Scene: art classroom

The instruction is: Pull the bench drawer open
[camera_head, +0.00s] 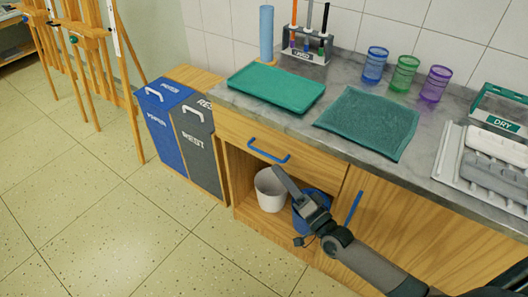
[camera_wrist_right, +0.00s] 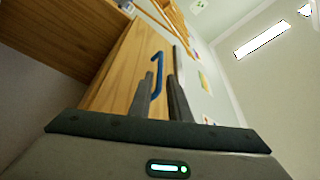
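The bench drawer (camera_head: 318,171) has a wooden front below the grey worktop and looks shut, flush with the bench. Its blue bar handle (camera_head: 268,152) runs across the middle of the front. My right gripper (camera_head: 279,172) comes up from the lower right, with its fingertips just below the handle's right part in the head view. In the right wrist view the fingers (camera_wrist_right: 163,90) stand apart with nothing held. The blue handle (camera_wrist_right: 158,72) shows between and beyond their tips; contact cannot be told. My left gripper is not in view.
Below the drawer is an open shelf with a white bucket (camera_head: 269,190) and a blue bucket (camera_head: 303,222), partly behind my gripper. A cupboard door with a blue handle (camera_head: 353,207) is to the right. Bins (camera_head: 196,150) stand left. A green tray (camera_head: 277,88) and cloth (camera_head: 368,122) lie on top.

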